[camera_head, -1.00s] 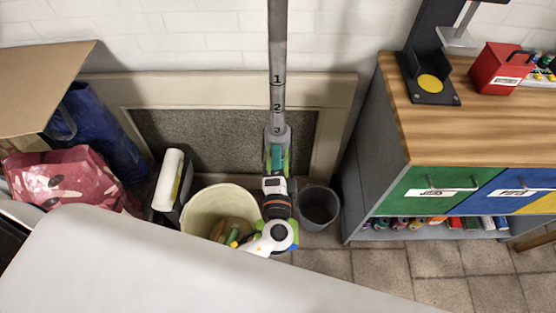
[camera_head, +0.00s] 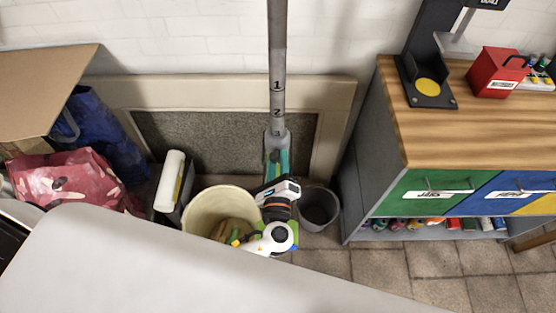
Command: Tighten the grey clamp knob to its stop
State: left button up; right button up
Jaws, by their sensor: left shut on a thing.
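An upright grey pole (camera_head: 277,60) with the marks 1, 2 and 3 runs down the middle of the head view and ends in a wider grey collar. My left gripper (camera_head: 277,152) is at the pole's lower end, with its teal-green fingers up against the collar. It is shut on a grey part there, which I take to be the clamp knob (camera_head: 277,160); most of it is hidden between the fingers. I cannot read how tight the knob is. My right gripper is not in view.
A cream bucket (camera_head: 195,212) and a dark grey bin (camera_head: 318,207) stand close to my left wrist. A wooden-topped cabinet (camera_head: 480,128) with green and blue drawers is on the right. A cardboard box (camera_head: 40,85), blue bag (camera_head: 105,130) and pink bag (camera_head: 60,180) crowd the left.

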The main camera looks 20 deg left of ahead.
pick_arm(q)
jog(key=shift+m, duration=0.9)
jog(key=shift+f+p, duration=0.1)
jog(key=shift+p, duration=0.2)
jog(key=o, duration=1)
jog(key=shift+c, duration=0.2)
jog(key=b+v, duration=0.3)
jog(key=v, duration=0.9)
